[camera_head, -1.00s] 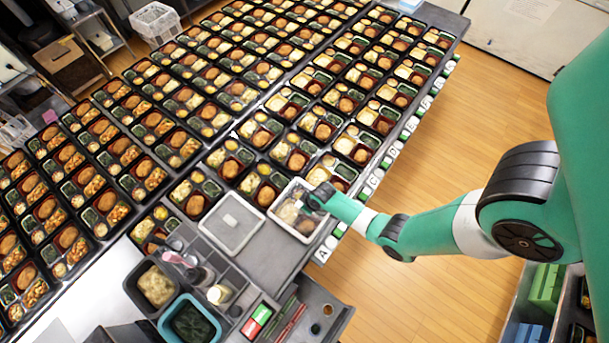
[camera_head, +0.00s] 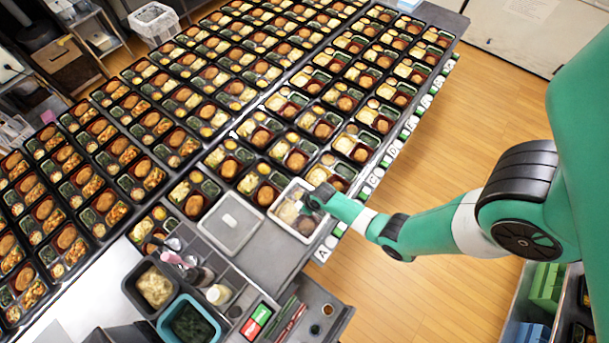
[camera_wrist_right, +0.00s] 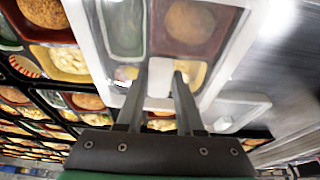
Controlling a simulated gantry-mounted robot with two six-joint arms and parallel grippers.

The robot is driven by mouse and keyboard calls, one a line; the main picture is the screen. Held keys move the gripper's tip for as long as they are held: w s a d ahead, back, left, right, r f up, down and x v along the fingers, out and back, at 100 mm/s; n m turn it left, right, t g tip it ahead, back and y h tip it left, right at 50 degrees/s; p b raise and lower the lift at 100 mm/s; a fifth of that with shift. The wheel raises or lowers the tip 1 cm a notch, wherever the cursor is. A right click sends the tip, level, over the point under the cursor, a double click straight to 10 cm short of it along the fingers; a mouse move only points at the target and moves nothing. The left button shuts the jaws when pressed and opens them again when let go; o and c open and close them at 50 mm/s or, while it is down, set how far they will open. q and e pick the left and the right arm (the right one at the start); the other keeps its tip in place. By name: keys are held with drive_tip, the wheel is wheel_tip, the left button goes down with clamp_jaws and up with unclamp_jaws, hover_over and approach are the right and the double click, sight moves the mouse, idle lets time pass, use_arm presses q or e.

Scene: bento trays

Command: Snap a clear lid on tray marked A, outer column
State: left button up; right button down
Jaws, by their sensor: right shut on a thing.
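The tray marked A, outer column (camera_head: 284,228), sits at the near right end of the rows, next to the white A label (camera_head: 322,254). A clear lid with a pale rim (camera_head: 272,208) lies over it, and the food shows through. In the right wrist view the lid's pale rim (camera_wrist_right: 92,38) frames the compartments. My right gripper (camera_head: 312,203) is over the lid's right part, shut on the lid; its fingers (camera_wrist_right: 158,75) point at it in the wrist view. Whether the lid is seated all round cannot be told. My left gripper is not in view.
A stack of clear lids (camera_head: 232,222) lies to the left of tray A. Neighbouring open trays stand close behind it. A teal tub (camera_head: 165,325), bottles and a red-green card (camera_head: 257,318) are nearer. Bare grey counter (camera_head: 265,255) lies between.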

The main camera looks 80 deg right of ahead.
drive_tip(key=shift+f+b, duration=1)
drive_tip(key=shift+f, duration=0.1)
drive_tip(key=shift+f, duration=0.1)
drive_tip(key=shift+c, duration=2.3)
unclamp_jaws()
drive_tip(key=shift+o, duration=0.3)
drive_tip(key=o, duration=0.4)
